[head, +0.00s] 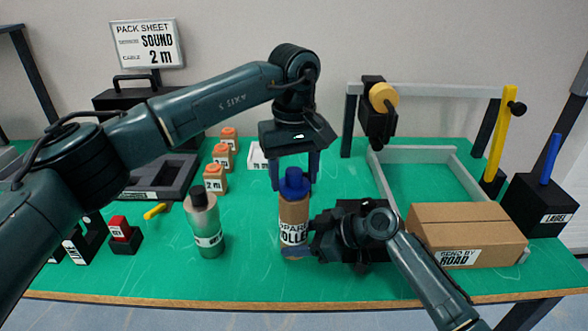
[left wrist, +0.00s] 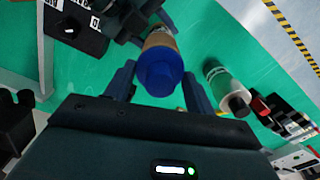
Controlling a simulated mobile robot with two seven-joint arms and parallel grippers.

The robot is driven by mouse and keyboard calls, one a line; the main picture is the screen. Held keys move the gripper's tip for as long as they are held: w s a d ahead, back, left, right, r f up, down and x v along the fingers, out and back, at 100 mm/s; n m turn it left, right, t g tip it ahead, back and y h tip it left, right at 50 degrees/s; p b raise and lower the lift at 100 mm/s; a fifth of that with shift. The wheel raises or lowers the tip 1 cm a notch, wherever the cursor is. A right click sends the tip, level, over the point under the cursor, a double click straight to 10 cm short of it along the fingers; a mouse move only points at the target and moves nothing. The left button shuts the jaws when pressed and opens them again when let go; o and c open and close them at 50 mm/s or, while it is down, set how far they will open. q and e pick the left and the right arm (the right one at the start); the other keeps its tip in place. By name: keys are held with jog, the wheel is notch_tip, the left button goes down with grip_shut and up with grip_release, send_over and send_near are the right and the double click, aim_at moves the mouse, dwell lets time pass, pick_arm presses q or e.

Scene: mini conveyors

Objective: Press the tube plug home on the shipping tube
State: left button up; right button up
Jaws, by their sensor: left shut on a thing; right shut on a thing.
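The shipping tube (head: 293,214) is brown card with a white label and stands upright on the green table. The blue tube plug (head: 295,183) sits at the tube's top, in line with it; how deep it sits I cannot tell. My left gripper (head: 295,184) points down from above and is shut on the plug. In the left wrist view the plug (left wrist: 160,75) shows between the two fingers, with the tube behind it. My right gripper (head: 297,248) comes from the right and is shut on the lower part of the tube, with one finger across its front.
A grey bottle (head: 207,228) with a black cap stands left of the tube. A cardboard box (head: 465,225) lies at the right, by a grey frame. A black post head with a yellow disc (head: 383,97) hangs at the back.

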aim_at(294, 171)
pick_arm(q)
jog(key=shift+f, duration=0.75)
jog(key=o, duration=1)
jog(key=shift+o, duration=0.2)
notch_tip(294, 171, up, 12)
jog(key=shift+c, duration=0.2)
